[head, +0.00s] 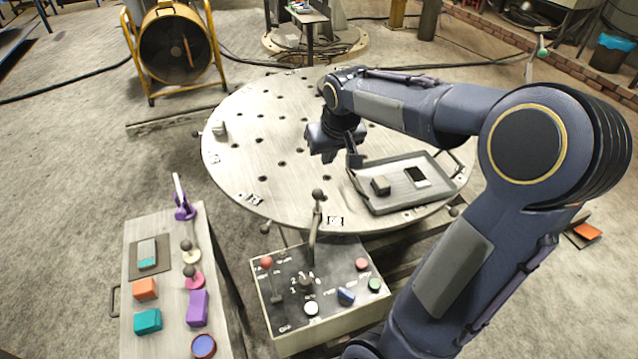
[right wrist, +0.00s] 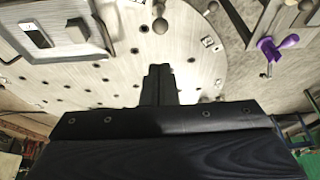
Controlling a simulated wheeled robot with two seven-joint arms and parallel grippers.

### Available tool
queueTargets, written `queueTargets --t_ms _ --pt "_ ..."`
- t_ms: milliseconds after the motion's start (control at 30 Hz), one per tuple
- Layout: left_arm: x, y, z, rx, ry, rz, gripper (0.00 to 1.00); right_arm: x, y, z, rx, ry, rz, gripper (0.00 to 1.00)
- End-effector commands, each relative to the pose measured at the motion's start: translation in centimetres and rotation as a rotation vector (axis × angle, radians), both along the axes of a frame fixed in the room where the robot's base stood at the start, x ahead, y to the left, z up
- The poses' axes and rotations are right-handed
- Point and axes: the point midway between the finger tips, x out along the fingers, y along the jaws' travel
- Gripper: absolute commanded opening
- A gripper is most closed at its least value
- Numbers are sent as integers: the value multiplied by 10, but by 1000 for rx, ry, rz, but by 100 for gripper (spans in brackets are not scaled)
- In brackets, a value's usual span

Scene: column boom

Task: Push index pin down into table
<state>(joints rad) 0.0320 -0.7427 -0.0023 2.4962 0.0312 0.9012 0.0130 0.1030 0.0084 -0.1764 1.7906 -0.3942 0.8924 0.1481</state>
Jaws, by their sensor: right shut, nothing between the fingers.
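The round pale table (head: 240,150) has many dark holes in its top. A grey rod with a dark ball knob, which looks like the index pin (head: 317,196), stands upright at the table's near edge. Its ball knob also shows at the top of the right wrist view (right wrist: 160,25). I cannot tell how deep it sits. My right gripper (head: 354,161) is over the table, beyond the knob and a little to its right, not touching it. In the right wrist view its fingers (right wrist: 159,70) are together and empty. My left gripper is not in view.
A control box (head: 290,335) with a red-knobbed lever stands before the table. A side bench (head: 172,221) at left holds a purple clamp (head: 183,208) and coloured blocks.

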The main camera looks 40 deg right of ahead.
Motion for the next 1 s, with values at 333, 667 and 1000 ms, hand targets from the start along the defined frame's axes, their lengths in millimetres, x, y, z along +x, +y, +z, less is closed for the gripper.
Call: queueTargets --t_ms 333,667,1000 --pt "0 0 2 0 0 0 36 18 -5 -52 2 8 0 0" --pt "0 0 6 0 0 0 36 37 -10 -112 2 7 0 0" --pt "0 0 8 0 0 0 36 42 -10 -132 1 1 0 0"
